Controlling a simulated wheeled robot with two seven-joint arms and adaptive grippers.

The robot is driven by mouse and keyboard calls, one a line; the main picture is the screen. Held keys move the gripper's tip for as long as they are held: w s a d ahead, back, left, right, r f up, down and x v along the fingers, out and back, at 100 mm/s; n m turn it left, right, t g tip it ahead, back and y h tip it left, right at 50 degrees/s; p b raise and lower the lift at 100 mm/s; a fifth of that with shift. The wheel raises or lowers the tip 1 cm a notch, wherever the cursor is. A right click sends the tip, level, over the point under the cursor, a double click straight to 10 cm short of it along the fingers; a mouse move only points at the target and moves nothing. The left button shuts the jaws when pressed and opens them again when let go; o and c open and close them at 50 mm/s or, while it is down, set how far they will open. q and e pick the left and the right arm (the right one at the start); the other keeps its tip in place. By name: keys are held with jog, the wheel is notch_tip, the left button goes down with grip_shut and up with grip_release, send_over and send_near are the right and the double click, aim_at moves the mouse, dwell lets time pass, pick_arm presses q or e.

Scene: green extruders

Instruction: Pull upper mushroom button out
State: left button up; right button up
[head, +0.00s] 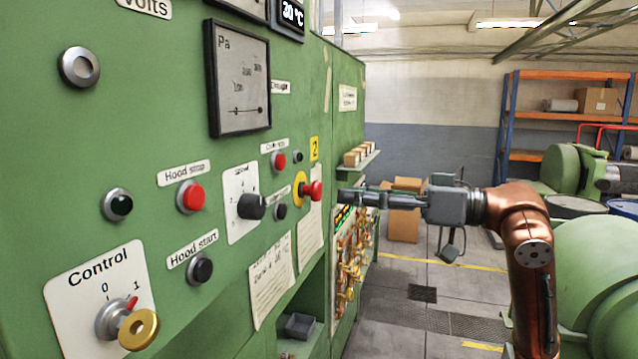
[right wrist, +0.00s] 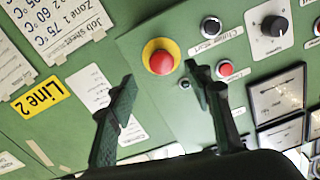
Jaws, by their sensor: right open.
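The red mushroom button (head: 316,191) stands out from a yellow ring (head: 299,189) on the green control panel. In the right wrist view the same red button (right wrist: 162,62) sits on its yellow ring, beyond my fingertips and roughly between them. My right gripper (head: 342,195) reaches in from the right in the head view, its tips close to the button's red head. Its fingers are spread with nothing between them in the right wrist view (right wrist: 160,76). Whether the tips touch the button cannot be told. My left gripper is not in view.
Around the button are a red hood stop button (head: 191,197), a black speed knob (head: 251,206), a small red button (head: 279,161) and a paper sheet (head: 311,228). A shelf with small boxes (head: 357,157) juts out beyond. Open floor lies right of the panel.

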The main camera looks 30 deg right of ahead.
aim_at(321, 192)
jog(key=p+x, duration=0.2)
jog(key=x, duration=0.4)
jog(key=shift+w+a+r, duration=0.15)
jog(key=shift+w+a, duration=0.05)
jog(key=shift+a, duration=0.15)
jog(key=shift+w+a+p, duration=0.3)
jog(key=shift+w+p, duration=0.1)
grip_shut()
